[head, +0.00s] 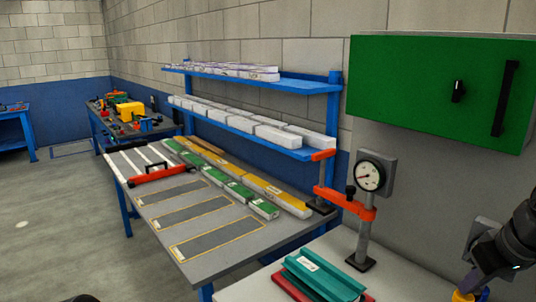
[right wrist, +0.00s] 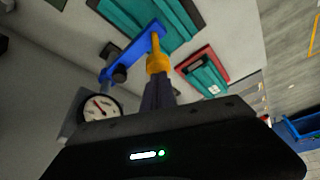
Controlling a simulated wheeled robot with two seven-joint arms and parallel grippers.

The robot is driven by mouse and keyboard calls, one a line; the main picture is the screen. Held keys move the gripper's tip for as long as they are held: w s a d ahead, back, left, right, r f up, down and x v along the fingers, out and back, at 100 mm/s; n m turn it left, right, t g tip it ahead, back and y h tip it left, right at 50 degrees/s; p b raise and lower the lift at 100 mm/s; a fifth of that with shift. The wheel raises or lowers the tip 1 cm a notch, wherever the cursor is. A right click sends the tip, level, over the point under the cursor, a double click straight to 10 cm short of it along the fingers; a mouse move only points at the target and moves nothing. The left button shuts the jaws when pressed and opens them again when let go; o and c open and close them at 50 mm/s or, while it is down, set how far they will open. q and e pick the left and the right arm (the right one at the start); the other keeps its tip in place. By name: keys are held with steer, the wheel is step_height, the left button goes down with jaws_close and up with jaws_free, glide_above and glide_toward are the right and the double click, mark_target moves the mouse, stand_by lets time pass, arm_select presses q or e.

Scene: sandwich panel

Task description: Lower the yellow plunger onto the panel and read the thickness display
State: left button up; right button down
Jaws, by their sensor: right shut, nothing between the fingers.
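The yellow plunger (right wrist: 157,62) stands out in the right wrist view, in front of the end of a blue lever arm (right wrist: 130,53). A yellow part (head: 462,296) also shows at the bottom right of the head view. My right gripper (right wrist: 156,84) is shut and empty, its dark fingers ending at the plunger; touching or just apart, I cannot tell. In the head view it (head: 468,282) enters from the right edge. The round white dial (right wrist: 101,107) is left of my fingers; its reading is too small to tell. A teal ribbed panel (right wrist: 145,15) lies beyond the lever.
Another dial gauge (head: 370,176) with an orange arm (head: 345,202) stands on the white table (head: 245,292), beside teal panels (head: 325,278) with red beneath. A green cabinet (head: 430,85) hangs above. The grey workbench (head: 165,225) at left carries several strips and a red-handled tool.

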mark_target(467, 297)
steer(key=shift+f+b, duration=1.6)
steer(key=shift+f, duration=0.45)
step_height(467, 297, up, 6)
steer(key=p, duration=0.5)
steer(key=shift+r, duration=0.1)
